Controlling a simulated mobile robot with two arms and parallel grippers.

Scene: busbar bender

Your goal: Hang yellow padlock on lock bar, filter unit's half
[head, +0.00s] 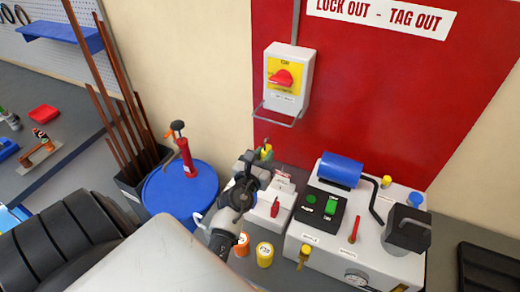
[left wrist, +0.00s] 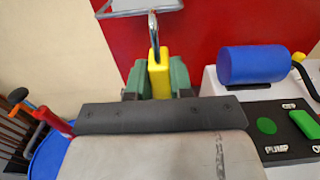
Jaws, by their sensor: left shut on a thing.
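The yellow padlock (head: 267,150) is held upright in my left gripper (head: 260,158). In the left wrist view the padlock (left wrist: 159,76) sits between the green fingers, its metal shackle pointing up. The grey lock bar (head: 275,118) is a wire loop below the switch box (head: 290,80) on the red board. In the head view the padlock is below the bar, with a gap between. In the left wrist view the shackle's top overlaps the bar (left wrist: 142,13); contact cannot be told. I cannot tell the bar's halves apart. My right gripper is out of view.
A white machine (head: 335,243) with a blue cylinder (head: 341,168) stands to the right. A smaller white unit (head: 282,200) is partly behind my gripper. A blue drum (head: 180,190) with a red hand pump (head: 187,158) stands left. Yellow (head: 264,254) and orange tubs are in front.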

